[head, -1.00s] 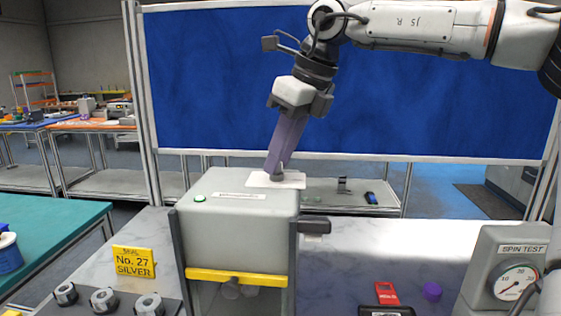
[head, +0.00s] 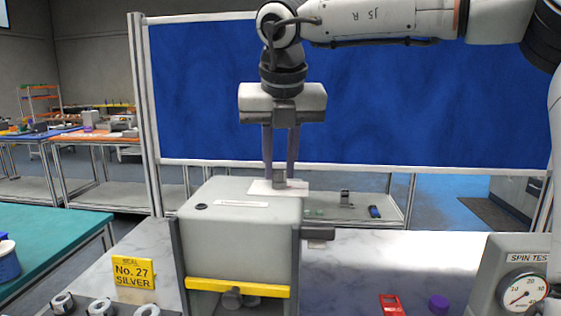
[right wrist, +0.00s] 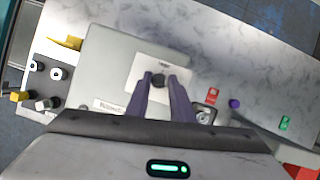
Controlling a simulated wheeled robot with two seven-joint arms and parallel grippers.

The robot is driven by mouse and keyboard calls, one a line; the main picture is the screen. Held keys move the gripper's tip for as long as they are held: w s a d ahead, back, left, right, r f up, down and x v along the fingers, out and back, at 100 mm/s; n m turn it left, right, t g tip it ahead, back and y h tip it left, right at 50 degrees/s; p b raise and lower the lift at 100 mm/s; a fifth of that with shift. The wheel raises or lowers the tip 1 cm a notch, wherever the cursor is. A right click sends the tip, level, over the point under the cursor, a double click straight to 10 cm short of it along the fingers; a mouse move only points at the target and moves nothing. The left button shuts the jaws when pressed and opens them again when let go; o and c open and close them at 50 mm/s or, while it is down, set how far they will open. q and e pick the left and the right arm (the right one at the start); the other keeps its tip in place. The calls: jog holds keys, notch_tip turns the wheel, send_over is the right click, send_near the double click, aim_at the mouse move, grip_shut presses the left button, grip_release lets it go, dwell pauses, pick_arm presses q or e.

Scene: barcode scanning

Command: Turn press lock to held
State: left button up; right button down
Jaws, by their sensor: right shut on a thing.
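A grey press (head: 240,238) stands on the marble-patterned table. On its top is a white plate (head: 260,188) with a small dark lock knob (head: 279,183); the knob also shows in the right wrist view (right wrist: 158,81). My right gripper (head: 280,177) comes straight down from above, with its two purple fingers shut on the knob. The small round lamp (head: 201,206) on the press top looks dark. The plate's lettering is too small to read. My left gripper is not in view.
A yellow bar (head: 238,287) crosses the press front, and a dark handle (head: 319,233) juts from its right side. A red device (head: 391,304), a purple cap (head: 438,303) and a spin-test gauge (head: 522,288) lie right.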

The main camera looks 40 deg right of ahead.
jog(key=shift+m+g+h+p, duration=0.3)
jog(key=shift+m+g, duration=0.1)
jog(key=shift+m, duration=0.7)
jog(key=c, duration=1.5)
grip_release()
jog(key=shift+c, duration=0.2)
jog(key=shift+a+r, duration=0.1)
jog(key=shift+r, duration=0.05)
jog(key=p+v, duration=0.1)
jog(key=v, duration=0.9)
